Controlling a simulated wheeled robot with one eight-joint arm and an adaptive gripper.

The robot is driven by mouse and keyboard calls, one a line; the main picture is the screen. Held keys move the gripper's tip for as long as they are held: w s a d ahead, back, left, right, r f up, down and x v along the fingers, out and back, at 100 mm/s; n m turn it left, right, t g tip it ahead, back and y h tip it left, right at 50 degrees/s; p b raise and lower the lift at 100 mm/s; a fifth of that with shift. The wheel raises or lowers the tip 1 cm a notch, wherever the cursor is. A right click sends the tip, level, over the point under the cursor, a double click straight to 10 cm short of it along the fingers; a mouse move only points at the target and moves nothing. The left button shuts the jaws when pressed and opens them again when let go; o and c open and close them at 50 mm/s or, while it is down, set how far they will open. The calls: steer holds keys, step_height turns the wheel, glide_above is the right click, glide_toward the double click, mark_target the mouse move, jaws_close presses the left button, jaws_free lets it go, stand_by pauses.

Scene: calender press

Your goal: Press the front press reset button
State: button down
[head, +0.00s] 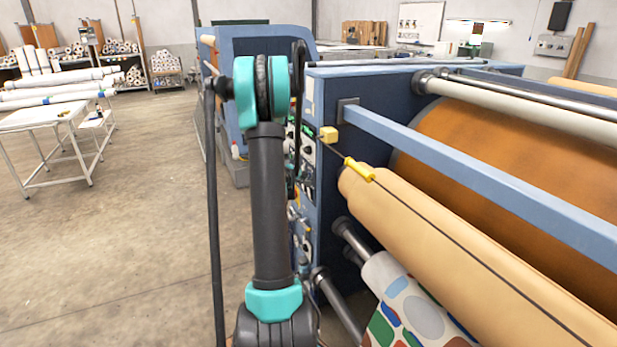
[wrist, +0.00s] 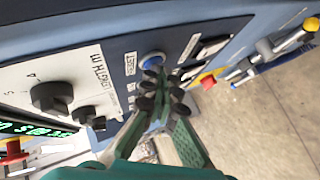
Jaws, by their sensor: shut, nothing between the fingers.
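The blue round reset button (wrist: 153,59) sits on the dark control panel (wrist: 120,62) in the wrist view, beside a white label that seems to read RESET. My gripper (wrist: 160,87) is shut and empty. Its dark fingertips lie just below the button in the picture and overlap its lower edge. I cannot tell whether they touch it. In the head view the panel on the end of the blue press (head: 309,165) is partly hidden by my arm, and the button cannot be made out there.
Two black knobs, a large one (wrist: 51,97) and a small one (wrist: 83,113), stick out left of the button. A green display (wrist: 35,130) and a red button (wrist: 14,150) are at lower left. A pipe with a blue-handled valve (wrist: 285,58) is at right. Rollers (head: 470,240) fill the right side of the head view.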

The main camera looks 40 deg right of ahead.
steer(key=shift+a, duration=0.15)
steer(key=shift+w+a, duration=0.15)
steer(key=shift+a, duration=0.5)
steer(key=shift+w+a, duration=0.2)
steer(key=shift+a, duration=0.6)
steer(key=shift+w+a, duration=0.2)
steer(key=shift+a, duration=0.65)
steer(key=shift+w+a, duration=0.2)
steer(key=shift+a, duration=0.6)
